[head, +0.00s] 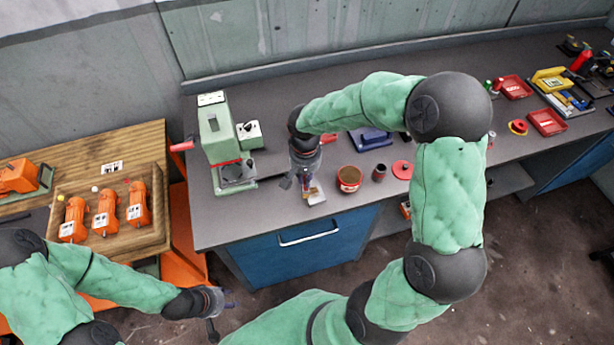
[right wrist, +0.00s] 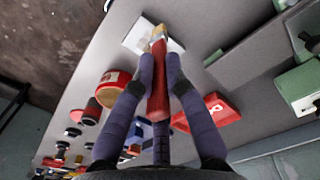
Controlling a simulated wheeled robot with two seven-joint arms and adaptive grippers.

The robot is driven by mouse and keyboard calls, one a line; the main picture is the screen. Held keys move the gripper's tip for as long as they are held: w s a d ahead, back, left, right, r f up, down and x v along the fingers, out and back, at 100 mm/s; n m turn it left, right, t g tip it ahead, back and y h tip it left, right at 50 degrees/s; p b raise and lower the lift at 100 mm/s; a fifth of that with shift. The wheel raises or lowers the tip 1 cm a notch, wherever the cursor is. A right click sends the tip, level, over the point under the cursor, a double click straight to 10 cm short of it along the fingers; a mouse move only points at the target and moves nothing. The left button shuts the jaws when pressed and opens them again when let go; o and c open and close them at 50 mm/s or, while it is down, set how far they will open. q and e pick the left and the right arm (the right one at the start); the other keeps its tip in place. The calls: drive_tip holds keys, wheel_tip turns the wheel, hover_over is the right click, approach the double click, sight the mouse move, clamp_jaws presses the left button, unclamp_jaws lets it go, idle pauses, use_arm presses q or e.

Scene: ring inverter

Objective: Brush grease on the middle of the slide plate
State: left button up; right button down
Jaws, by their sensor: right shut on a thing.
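My right gripper (head: 306,182) is over the near edge of the grey bench. In the right wrist view its fingers (right wrist: 158,72) are shut on the red handle of a brush (right wrist: 157,85). The brush's pale bristle end (right wrist: 158,34) points at a whitish slide plate (right wrist: 136,36) on the bench and overlaps it in the picture. I cannot tell whether the bristles touch it. The plate shows partly beneath the gripper in the head view (head: 316,197). A red tin (head: 349,181) with brown content stands right of the plate. My left gripper (head: 220,304) is empty, its fingers apart, beyond the bench's left front.
A green press (head: 217,140) stands left of my right gripper. A dark cylinder (head: 379,173), a red ring-shaped part (head: 402,169) and a blue block (head: 372,138) are to the right. A red tray (right wrist: 215,108) lies near the brush. Orange motors (head: 106,212) stand on a wooden table.

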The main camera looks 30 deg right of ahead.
drive_tip(key=shift+r, duration=0.1)
drive_tip(key=shift+r+p, duration=2.1)
drive_tip(key=shift+r, duration=0.8)
drive_tip(key=shift+r+p, duration=1.1)
drive_tip(key=shift+r, duration=0.45)
drive_tip(key=shift+f, duration=0.1)
drive_tip(key=shift+d, duration=0.1)
